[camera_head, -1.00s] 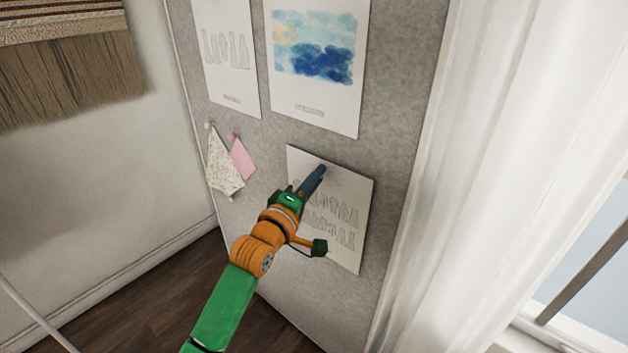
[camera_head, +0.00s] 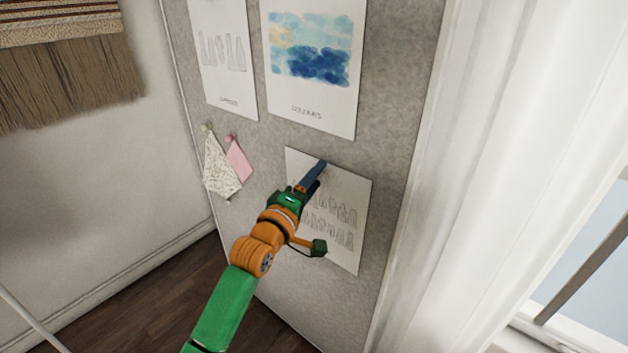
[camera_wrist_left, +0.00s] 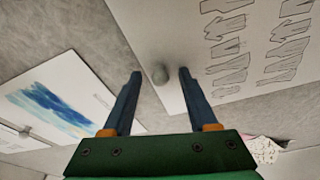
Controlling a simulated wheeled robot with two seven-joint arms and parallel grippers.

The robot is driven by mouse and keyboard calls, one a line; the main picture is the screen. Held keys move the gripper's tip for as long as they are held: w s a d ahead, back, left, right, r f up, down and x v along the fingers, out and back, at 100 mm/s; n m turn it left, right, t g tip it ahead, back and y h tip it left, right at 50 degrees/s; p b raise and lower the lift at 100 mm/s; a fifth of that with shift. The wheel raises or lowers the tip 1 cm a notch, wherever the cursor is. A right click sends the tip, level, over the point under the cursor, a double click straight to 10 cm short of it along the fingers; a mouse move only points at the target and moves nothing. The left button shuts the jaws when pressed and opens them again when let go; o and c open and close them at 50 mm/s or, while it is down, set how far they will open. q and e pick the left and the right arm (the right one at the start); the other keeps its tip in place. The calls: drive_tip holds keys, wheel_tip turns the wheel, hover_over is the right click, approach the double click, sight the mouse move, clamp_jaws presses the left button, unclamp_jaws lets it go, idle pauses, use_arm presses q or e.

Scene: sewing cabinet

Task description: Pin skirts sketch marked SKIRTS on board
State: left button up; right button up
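The skirts sketch (camera_head: 345,240), a white sheet with rows of skirt-like outlines, lies against the grey board (camera_head: 395,130) below the colour sheet. I cannot read a SKIRTS mark; my arm covers part of the sheet. It also shows in the left wrist view (camera_wrist_left: 200,60). A round grey pin head (camera_wrist_left: 160,75) sits on the sheet near its edge in the left wrist view. My left gripper (camera_head: 318,173) is at the sheet's upper part. In the left wrist view its blue fingers (camera_wrist_left: 160,88) are apart, one on each side of the pin head, with gaps. My right gripper is out of view.
A watercolour sheet marked COLOURS (camera_head: 310,70) and a sheet of garment outlines (camera_head: 222,50) hang above. Patterned (camera_head: 220,168) and pink (camera_head: 238,160) fabric swatches hang at left. A white curtain (camera_head: 490,150) borders the board at right.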

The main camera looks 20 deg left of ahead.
use_arm(q)
drive_tip(key=v, duration=0.7)
drive_tip(key=s+a+f+m+g+y+p, duration=0.1)
drive_tip(key=s+f+m+g+p, duration=0.25)
drive_tip(key=f, duration=1.05)
drive_tip(key=s+a+f+m+g+y+p, duration=0.1)
drive_tip(key=s+f+m+g+y+p, duration=0.2)
drive_tip(key=f, duration=1)
drive_tip(key=s+f+m+g+p, duration=0.1)
drive_tip(key=s+f+m+g, duration=0.2)
drive_tip(key=s, duration=0.9)
drive_tip(key=s+a+f+m+g+p, duration=0.1)
drive_tip(key=s+f+m+g, duration=0.1)
drive_tip(key=s+f+g, duration=0.2)
drive_tip(key=s+f+m+g+p, duration=0.2)
drive_tip(key=s+f, duration=0.7)
drive_tip(key=s, duration=1)
drive_tip(key=shift+s+a+m+g, duration=0.25)
drive_tip(key=shift+s+m+g, duration=0.1)
drive_tip(key=shift+m+g, duration=0.5)
